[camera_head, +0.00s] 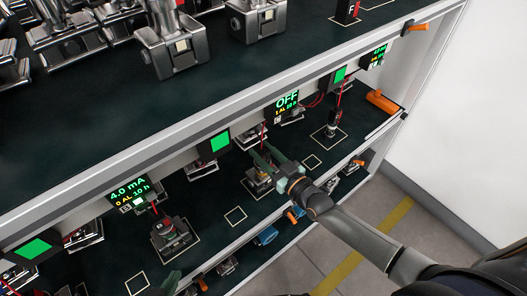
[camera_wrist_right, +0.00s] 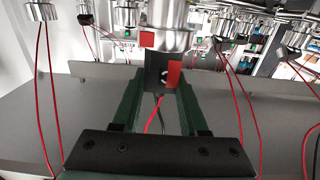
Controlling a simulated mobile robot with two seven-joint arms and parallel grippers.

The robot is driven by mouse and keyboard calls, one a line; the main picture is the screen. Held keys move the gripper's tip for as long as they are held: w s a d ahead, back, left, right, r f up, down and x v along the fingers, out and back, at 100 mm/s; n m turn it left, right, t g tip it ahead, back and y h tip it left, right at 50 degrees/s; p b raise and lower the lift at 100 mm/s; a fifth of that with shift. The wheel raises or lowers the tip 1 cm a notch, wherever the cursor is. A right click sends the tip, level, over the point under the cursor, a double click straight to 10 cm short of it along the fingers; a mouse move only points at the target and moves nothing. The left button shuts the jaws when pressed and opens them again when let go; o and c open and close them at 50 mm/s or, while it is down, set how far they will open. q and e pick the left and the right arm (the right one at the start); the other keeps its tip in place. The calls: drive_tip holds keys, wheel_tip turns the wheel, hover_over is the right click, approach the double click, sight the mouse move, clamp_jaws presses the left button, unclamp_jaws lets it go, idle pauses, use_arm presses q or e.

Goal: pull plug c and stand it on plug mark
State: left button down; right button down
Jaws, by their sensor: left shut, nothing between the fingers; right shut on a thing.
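My right gripper (camera_head: 268,158) reaches into the middle shelf from the right, at a metal transmitter (camera_head: 258,182). In the right wrist view its green fingers (camera_wrist_right: 157,85) are shut on a black plug (camera_wrist_right: 154,78) with a red patch and red and black wires. The plug is right against a metal transmitter body (camera_wrist_right: 172,22) with its own red patch; I cannot tell whether they are joined. No letter is readable on the plug. Only a green tip of my left gripper (camera_head: 171,284) shows at the bottom edge. Small empty outlined squares (camera_head: 235,216) (camera_head: 312,161) lie on the shelf.
More transmitters (camera_head: 174,238) stand along the shelf, one in a larger outlined square with a red-wired plug (camera_head: 333,125). Displays read "4.0 mA" (camera_head: 129,195) and "OFF" (camera_head: 287,104). An orange-handled item (camera_head: 382,101) lies at the right end.

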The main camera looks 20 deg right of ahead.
sight(264, 152)
use_arm(q)
drive_tip(key=shift+r, duration=0.3)
use_arm(e)
drive_tip(key=shift+r, duration=0.3)
use_arm(q)
drive_tip(key=shift+r+p, duration=0.45)
drive_tip(key=shift+p, duration=0.2)
use_arm(e)
drive_tip(key=shift+r, duration=0.45)
